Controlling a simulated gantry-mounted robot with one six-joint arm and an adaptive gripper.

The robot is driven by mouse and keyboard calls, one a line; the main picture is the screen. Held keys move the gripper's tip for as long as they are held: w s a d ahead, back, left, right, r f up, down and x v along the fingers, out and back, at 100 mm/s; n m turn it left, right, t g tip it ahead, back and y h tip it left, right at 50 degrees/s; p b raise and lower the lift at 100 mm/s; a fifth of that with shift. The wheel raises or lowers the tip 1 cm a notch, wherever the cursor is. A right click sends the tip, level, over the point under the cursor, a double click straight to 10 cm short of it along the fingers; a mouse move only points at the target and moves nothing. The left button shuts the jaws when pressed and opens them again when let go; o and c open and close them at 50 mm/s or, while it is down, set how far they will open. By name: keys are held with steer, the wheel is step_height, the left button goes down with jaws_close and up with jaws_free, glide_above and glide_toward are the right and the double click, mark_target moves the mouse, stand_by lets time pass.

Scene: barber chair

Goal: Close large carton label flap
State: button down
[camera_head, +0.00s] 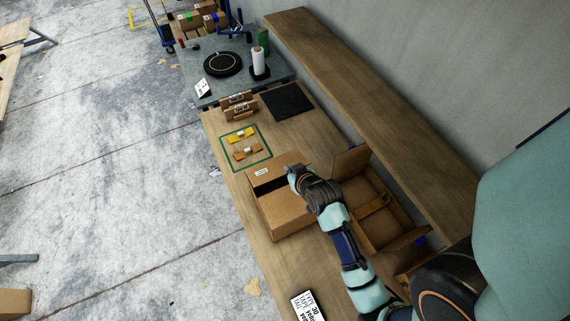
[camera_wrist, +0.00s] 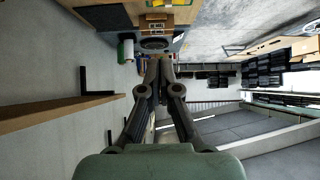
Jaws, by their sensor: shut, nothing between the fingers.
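The large brown carton (camera_head: 283,218) stands on the wooden bench, with a dark opening showing across its top. Its flap with a white label (camera_head: 262,173) is at the far side of that opening; its exact angle is hard to judge. My gripper (camera_head: 293,177) is over the right part of the carton, close to the flap, and hides part of it. I cannot tell whether they touch. In the wrist view my gripper (camera_wrist: 160,62) has its fingers together with nothing between them. The carton cannot be made out in the wrist view.
An open carton (camera_head: 352,162) with raised flaps stands right of my arm. A green-edged mat (camera_head: 229,163) with small items, brown holders (camera_head: 238,106) and a black pad (camera_head: 287,101) lie beyond. A long wooden shelf (camera_head: 370,105) runs along the wall. A printed card (camera_head: 307,307) lies nearer.

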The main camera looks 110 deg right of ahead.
glide_above(283, 171)
steer(key=f, duration=0.4)
steer(key=w+a+f, duration=0.1)
steer(key=f, duration=0.1)
steer(key=shift+f+b, duration=0.25)
steer(key=shift+b, duration=0.1)
steer(key=f, duration=0.1)
steer(key=a+f, duration=0.1)
steer(key=f, duration=0.1)
steer(key=shift+s+a+f, duration=0.1)
steer(key=shift+s+f, duration=0.05)
steer(key=shift+s, duration=0.05)
steer(key=shift+a+f, duration=0.1)
steer(key=shift+f, duration=0.25)
